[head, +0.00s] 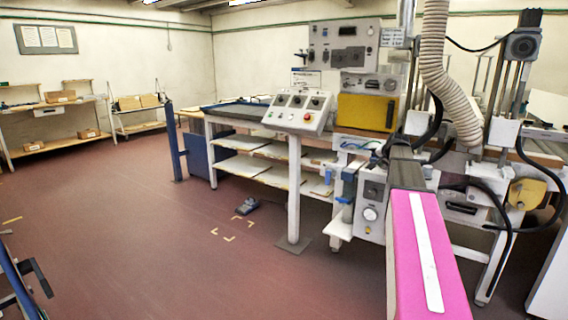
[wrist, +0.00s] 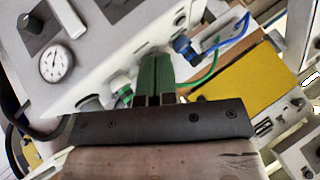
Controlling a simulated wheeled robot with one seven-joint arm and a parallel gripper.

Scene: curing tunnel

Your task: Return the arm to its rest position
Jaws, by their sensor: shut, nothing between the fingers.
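My gripper (wrist: 155,78) shows in the wrist view as two green fingers side by side, shut with nothing between them, in front of a dark bar. Beyond the fingers is a pale panel with a round gauge (wrist: 57,63), a dark knob and hose fittings. I cannot tell whether the fingertips touch it. In the head view my arm, with a pink cover and white stripe, reaches forward from the lower right toward the machine. My gripper cannot be made out there.
A control box (head: 298,112), a yellow panel (head: 362,112) and a ribbed duct (head: 440,80) crowd the arm's far end. A gauge box (head: 371,205) stands just left of the arm. Blue and green hoses show in the wrist view. The red floor (head: 130,230) at left is mostly open.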

